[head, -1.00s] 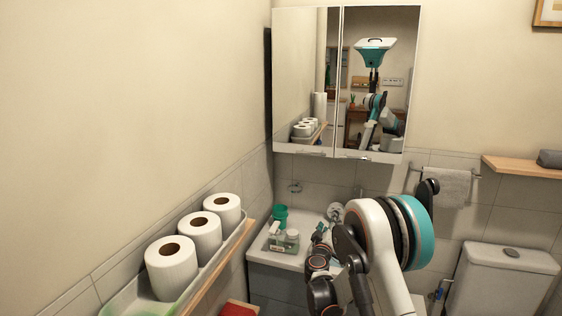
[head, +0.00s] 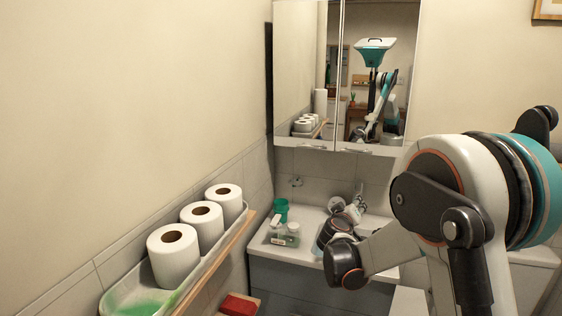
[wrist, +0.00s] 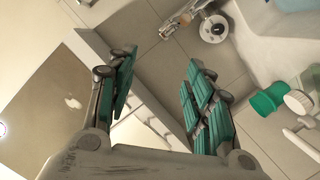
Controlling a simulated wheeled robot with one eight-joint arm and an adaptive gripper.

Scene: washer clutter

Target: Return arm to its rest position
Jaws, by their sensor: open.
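My gripper (wrist: 160,90) shows in the wrist view with its two green-padded fingers spread apart and nothing between them. In the head view my arm is bent, with its large elbow on the right and its forearm reaching left to a wrist in front of the sink. The gripper's fingertips are hard to make out there. The sink counter (head: 262,244) lies behind the wrist. A green cup (head: 281,210) and a small clear container (head: 284,238) stand on its left side. In the wrist view the green cup (wrist: 268,98) and a white round lid (wrist: 298,102) are at the right.
A mirror cabinet (head: 300,60) hangs above the sink. A tray (head: 112,299) with three toilet rolls (head: 172,258) sits on a wooden shelf (head: 222,258) at the left. A red item (head: 239,305) lies below it.

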